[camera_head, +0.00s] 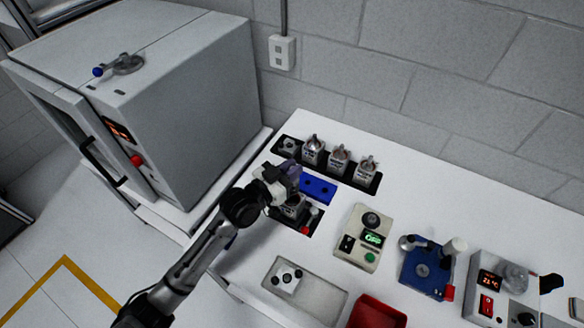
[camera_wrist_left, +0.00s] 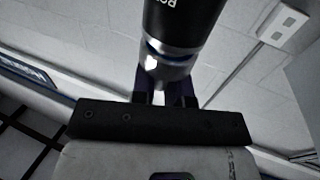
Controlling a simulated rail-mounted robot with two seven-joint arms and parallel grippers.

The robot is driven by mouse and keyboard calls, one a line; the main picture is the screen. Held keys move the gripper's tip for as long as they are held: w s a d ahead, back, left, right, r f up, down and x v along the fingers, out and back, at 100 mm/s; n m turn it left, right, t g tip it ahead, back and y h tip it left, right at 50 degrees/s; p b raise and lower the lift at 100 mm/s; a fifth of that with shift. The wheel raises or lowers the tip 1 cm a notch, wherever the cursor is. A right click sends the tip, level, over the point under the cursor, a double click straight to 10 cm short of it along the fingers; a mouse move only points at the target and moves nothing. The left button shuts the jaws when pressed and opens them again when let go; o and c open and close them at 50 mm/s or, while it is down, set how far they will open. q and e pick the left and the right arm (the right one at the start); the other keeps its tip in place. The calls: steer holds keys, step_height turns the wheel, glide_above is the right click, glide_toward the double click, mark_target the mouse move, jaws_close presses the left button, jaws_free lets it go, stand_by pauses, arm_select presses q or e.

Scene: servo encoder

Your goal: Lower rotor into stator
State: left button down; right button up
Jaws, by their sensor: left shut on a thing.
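My left gripper (camera_head: 288,178) is over the near-left side of the bench. In the left wrist view, my left gripper (camera_wrist_left: 165,92) is shut on the rotor (camera_wrist_left: 180,22), a black cylinder with partly visible white lettering and a shiny band near the fingers. In the head view the gripper hides most or all of the rotor. A metallic housing that looks like the stator (camera_head: 292,208) sits in a dark fixture just below the gripper. I cannot tell whether the rotor touches it. My right gripper is not in view.
A red-knobbed lever (camera_head: 309,222) stands beside the housing. A blue block (camera_head: 318,188) and a black rack (camera_head: 369,186) with several metallic units lie behind. A control box (camera_head: 363,238) and a grey tray (camera_head: 322,298) are to the right and front. A large cabinet (camera_head: 190,110) stands left.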

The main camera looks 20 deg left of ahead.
arm_select(q)
step_height(320, 180, down, 2)
steer(key=shift+b, duration=0.7)
steer(key=shift+r+p, duration=0.25)
steer(key=shift+p, duration=0.05)
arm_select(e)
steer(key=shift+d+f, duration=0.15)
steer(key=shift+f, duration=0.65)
arm_select(q)
steer(key=shift+f, duration=0.15)
steer(key=shift+p, duration=0.3)
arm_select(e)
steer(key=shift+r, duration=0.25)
arm_select(q)
steer(key=shift+f, duration=0.1)
steer(key=shift+f, duration=0.15)
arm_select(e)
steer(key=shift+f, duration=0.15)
arm_select(q)
steer(key=shift+f+b, duration=0.65)
steer(key=shift+f, duration=0.2)
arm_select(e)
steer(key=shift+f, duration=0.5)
arm_select(q)
steer(key=shift+f, duration=0.2)
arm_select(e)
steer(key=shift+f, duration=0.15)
